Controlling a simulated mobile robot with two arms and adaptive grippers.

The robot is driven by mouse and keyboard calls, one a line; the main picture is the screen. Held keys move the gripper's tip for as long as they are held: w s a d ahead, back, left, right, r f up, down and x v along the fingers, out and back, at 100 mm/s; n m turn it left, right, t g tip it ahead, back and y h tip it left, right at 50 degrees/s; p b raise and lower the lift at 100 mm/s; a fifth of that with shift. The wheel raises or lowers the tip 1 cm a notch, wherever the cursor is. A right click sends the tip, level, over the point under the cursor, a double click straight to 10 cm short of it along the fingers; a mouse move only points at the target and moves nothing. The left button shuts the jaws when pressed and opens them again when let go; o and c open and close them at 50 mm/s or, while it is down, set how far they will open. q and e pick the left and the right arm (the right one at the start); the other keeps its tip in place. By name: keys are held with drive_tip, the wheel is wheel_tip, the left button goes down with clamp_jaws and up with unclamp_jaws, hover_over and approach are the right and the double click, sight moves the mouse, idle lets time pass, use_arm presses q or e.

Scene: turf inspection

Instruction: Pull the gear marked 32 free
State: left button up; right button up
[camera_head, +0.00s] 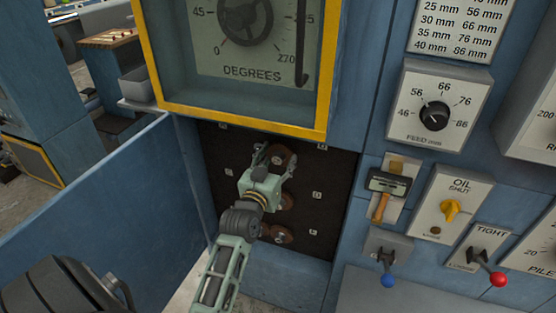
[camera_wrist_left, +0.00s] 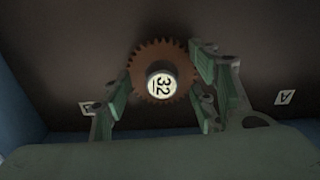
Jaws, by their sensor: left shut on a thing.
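The gear marked 32 is a rust-brown toothed wheel (camera_wrist_left: 150,52) with a pale round label on its hub, seen in the left wrist view. In the head view this gear (camera_head: 282,151) is at the top of a dark recess (camera_head: 330,180), partly hidden by the gripper. My right gripper is not in view.
Other brown gears sit lower in the recess, one at the bottom (camera_head: 280,235). A yellow-framed degrees dial window (camera_head: 240,115) is right above. An open blue door (camera_head: 90,210) stands at left. Levers and a feed dial (camera_head: 433,115) are on the right panel.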

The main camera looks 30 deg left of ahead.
use_arm(q)
drive_tip(key=o, duration=0.6)
drive_tip(key=c, duration=0.6)
drive_tip(key=shift+s+d+f, duration=0.1)
drive_tip(key=shift+s, duration=0.05)
drive_tip(key=shift+s, duration=0.15)
drive_tip(key=shift+s+d+p, duration=0.15)
drive_tip(key=shift+s+p, duration=0.3)
drive_tip(key=shift+s, duration=0.05)
drive_tip(key=shift+s, duration=0.1)
drive_tip(key=shift+s+d, duration=0.1)
drive_tip(key=shift+s, duration=0.2)
